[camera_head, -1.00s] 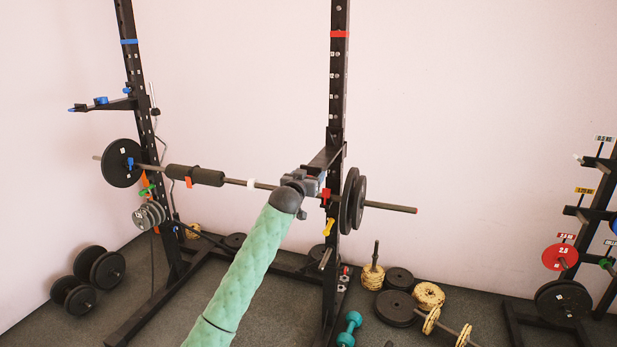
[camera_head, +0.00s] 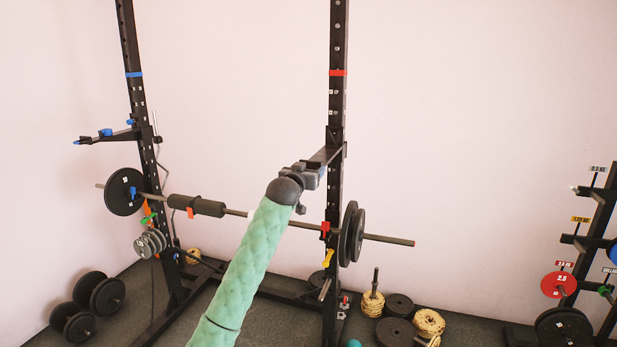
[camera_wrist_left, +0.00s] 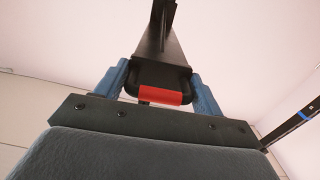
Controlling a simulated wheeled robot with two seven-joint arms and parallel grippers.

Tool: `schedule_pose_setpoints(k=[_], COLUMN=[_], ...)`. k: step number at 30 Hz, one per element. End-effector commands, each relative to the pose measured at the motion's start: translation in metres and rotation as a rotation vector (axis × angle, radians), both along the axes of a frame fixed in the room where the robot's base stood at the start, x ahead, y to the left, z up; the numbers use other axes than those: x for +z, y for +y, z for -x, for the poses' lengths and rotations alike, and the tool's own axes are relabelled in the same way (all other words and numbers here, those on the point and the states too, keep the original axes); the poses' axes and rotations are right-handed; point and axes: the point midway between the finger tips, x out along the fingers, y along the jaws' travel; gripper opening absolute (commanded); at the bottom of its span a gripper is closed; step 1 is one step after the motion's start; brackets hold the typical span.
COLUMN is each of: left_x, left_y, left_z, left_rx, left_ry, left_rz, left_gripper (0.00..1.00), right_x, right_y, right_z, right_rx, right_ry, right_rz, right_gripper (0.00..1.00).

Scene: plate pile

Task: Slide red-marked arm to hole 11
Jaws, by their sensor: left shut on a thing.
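The red-marked arm (camera_head: 325,157) is a dark bar jutting from the right upright (camera_head: 337,110) of the rack, with its bracket around that upright. My left gripper (camera_head: 308,174) is shut on its front end, above the barbell. In the left wrist view, the blue fingers stand on both sides of the arm's end, which carries a red band (camera_wrist_left: 160,95). A red tape band (camera_head: 338,73) circles the upright above the bracket. Hole numbers are too small to read. My right gripper is not in view.
A barbell (camera_head: 385,239) crosses the rack below the gripper, with plates (camera_head: 349,233) right of the upright. A blue-marked arm (camera_head: 105,135) juts from the left upright (camera_head: 140,110). Weights lie on the floor. A plate stand (camera_head: 590,240) is at far right. The wall above is clear.

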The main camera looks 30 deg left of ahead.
Motion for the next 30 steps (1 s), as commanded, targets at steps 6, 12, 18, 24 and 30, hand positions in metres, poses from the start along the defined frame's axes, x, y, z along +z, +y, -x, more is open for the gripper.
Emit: schedule_pose_setpoints(k=[6, 12, 18, 24, 30], left_x=[0.0068, 0.0068, 0.0068, 0.0063, 0.0062], left_y=[0.0027, 0.0027, 0.0024, 0.0014, 0.0007], left_z=[0.0003, 0.0003, 0.0004, 0.0001, 0.0001], left_rx=[0.005, 0.004, 0.004, 0.002, 0.001], left_ry=[0.001, 0.001, 0.001, 0.001, 0.001], left_rz=[-0.002, -0.002, -0.001, -0.001, 0.0], left_gripper=[0.27, 0.27, 0.76, 0.76, 0.76], right_x=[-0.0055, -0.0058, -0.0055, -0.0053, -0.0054], right_y=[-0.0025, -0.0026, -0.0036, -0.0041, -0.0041], right_z=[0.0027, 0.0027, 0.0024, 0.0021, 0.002], right_rx=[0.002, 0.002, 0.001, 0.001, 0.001], right_ry=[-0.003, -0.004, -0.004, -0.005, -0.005], right_rz=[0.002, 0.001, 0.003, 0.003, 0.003], right_gripper=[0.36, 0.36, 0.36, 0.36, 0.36])
